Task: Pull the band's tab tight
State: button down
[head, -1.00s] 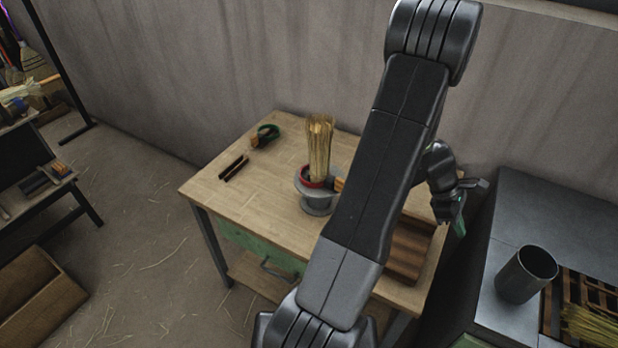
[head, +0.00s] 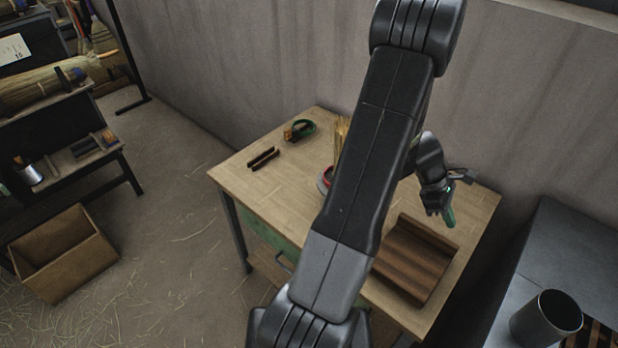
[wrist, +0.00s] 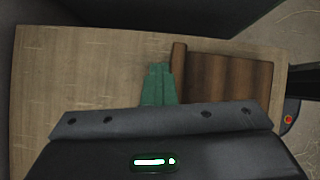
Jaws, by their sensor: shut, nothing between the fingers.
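The straw broom bundle (head: 341,132) stands upright on the workbench (head: 270,190). In the head view my arm hides most of it. A sliver of the red band (head: 325,178) shows at its base, left of my arm. The band's tab is hidden and does not show in the wrist view. My gripper (head: 449,217), with green fingers, is over the right part of the bench, to the right of the bundle and apart from it. The green fingers (wrist: 158,86) are together and empty in the wrist view.
A brown ridged wooden block or tray (head: 415,258) lies on the bench near my gripper, also in the wrist view (wrist: 225,85). A green coil (head: 299,130) and dark strips (head: 263,158) lie on the left.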

jog(key=shift+a, duration=0.15)
jog(key=s+a+b, duration=0.1)
jog(key=a, duration=0.6)
jog(key=shift+s+a+b, duration=0.3)
jog(key=shift+s+b, duration=0.1)
dwell(1.4)
jog(key=shift+a, duration=0.2)
dwell(0.5)
jog(key=c, duration=1)
grip_release()
jog(key=a+r+p, duration=0.3)
jog(key=r+p, duration=0.2)
jog(key=r, duration=0.2)
jog(key=shift+s, duration=0.4)
